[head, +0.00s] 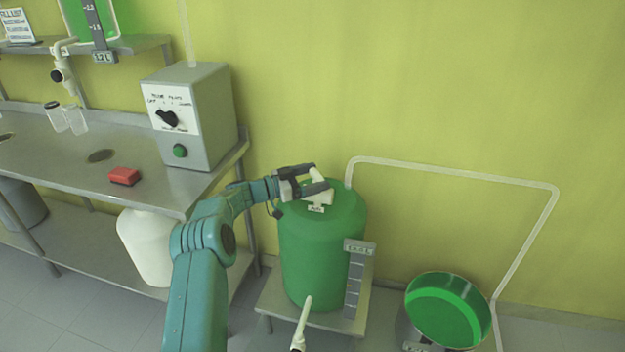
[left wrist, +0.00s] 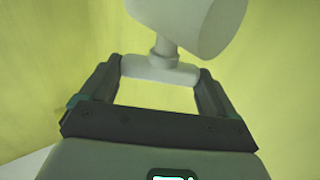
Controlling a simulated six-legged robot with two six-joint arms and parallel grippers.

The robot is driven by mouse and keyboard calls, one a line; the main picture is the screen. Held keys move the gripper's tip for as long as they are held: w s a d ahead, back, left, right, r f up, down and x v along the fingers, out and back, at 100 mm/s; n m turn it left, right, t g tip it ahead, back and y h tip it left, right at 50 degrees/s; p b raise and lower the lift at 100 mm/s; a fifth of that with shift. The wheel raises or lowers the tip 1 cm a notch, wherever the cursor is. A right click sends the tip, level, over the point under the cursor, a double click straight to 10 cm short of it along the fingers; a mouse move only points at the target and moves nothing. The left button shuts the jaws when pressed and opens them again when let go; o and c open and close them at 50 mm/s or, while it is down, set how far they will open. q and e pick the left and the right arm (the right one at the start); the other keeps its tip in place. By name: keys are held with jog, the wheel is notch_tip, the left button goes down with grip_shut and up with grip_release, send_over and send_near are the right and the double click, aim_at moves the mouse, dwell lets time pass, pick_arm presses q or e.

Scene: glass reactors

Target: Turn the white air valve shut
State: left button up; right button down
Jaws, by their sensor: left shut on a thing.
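The white air valve (head: 318,176) stands on top of the green tank (head: 322,250), with a small label in front of it. My left gripper (head: 315,184) is at the valve, above the tank's top, and partly covers it. In the left wrist view the left gripper (left wrist: 158,82) is shut on the white valve handle (left wrist: 160,68), with a finger at each end of it. A larger white cylindrical part (left wrist: 195,22) of the valve shows beyond the handle. My right gripper is not in view.
A steel bench (head: 70,150) on the left carries a grey control box (head: 205,120), a red block (head: 124,176) and small glass jars. A pale pipe (head: 450,172) runs from the tank along the wall. A green-lined pot (head: 443,310) stands at lower right.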

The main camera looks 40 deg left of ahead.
pick_arm(q)
jog(key=shift+r, duration=0.25)
jog(key=o, duration=0.8)
jog(key=shift+s+a+f, duration=0.1)
jog(key=shift+s+f, duration=0.05)
jog(key=v, duration=1.6)
jog(key=shift+a, duration=0.1)
